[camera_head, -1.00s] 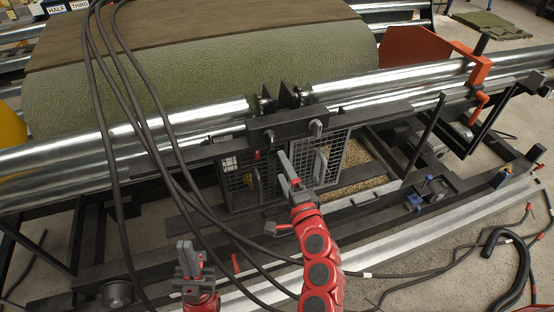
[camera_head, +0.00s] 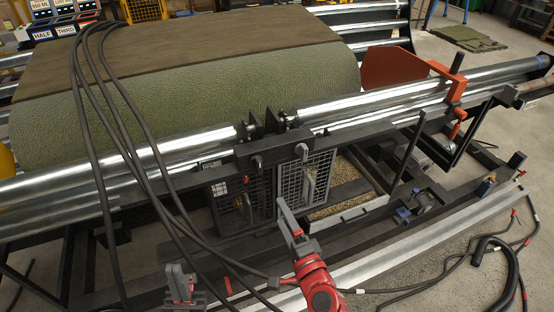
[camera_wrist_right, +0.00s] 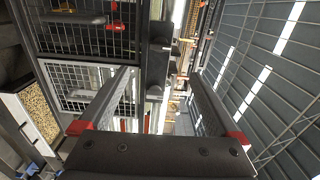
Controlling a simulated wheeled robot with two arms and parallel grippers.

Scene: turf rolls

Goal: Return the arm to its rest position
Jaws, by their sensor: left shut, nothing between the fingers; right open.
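My right gripper (camera_head: 283,205) is on a red and dark grey arm coming from the bottom of the head view. It appears just in front of the mesh cage doors (camera_head: 305,178). In the right wrist view its two fingers (camera_wrist_right: 160,72) stand wide apart with red pads at their bases, and nothing is held between them. My left gripper (camera_head: 178,275) is low in the head view, left of the right one. Its fingers are together and empty, and its arm is mostly cut off by the lower edge.
Black hoses (camera_head: 150,165) hang in front of the left side. A green turf roll (camera_head: 200,90) lies behind shiny metal rollers (camera_head: 375,105). A dark frame carries an orange plate (camera_head: 392,67). A long pale rail (camera_head: 430,238) crosses low in front. Concrete floor shows at lower right.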

